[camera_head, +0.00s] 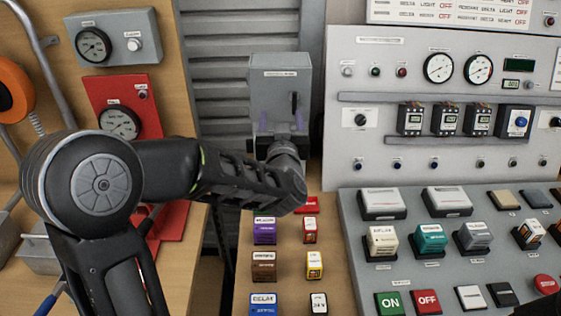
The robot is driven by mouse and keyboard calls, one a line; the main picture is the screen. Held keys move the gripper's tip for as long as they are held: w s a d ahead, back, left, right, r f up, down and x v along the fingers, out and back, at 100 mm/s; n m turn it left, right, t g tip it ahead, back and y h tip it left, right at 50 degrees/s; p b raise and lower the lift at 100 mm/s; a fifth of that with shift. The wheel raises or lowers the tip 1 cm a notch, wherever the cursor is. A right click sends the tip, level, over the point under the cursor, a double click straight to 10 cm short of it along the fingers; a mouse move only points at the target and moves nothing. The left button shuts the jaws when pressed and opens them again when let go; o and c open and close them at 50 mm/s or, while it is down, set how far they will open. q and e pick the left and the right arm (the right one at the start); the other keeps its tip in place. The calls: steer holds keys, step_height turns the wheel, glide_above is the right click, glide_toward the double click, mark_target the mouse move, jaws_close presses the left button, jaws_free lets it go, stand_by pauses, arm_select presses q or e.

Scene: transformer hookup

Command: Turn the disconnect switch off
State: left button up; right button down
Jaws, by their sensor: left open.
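The disconnect switch (266,88) is a grey box with a label on its upper front, mounted upright in front of the grey slatted panel. Its short black handle (294,103) is on the right part of the front and looks upright. My left arm comes in from the left, and my left gripper (281,122) is at the lower front of the box, pointing away from the camera. It is open, with its fingers just below the handle; whether they touch the box cannot be told. The wrist hides the box's bottom. My right gripper is not in view.
A grey control console (400,259) with buttons and a meter panel (440,112) fill the right. Several coloured blocks, including a purple one (264,232), stand on the wooden surface below my left wrist. A red gauge panel (122,93) is at left.

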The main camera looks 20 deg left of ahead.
arm_select(q)
step_height(320, 180, down, 16)
steer(key=b, duration=1.5)
steer(key=shift+f, duration=0.1)
steer(key=x, duration=0.8)
steer(key=shift+s, duration=0.1)
steer(key=shift+c, duration=0.4)
steer(key=c, duration=1.3)
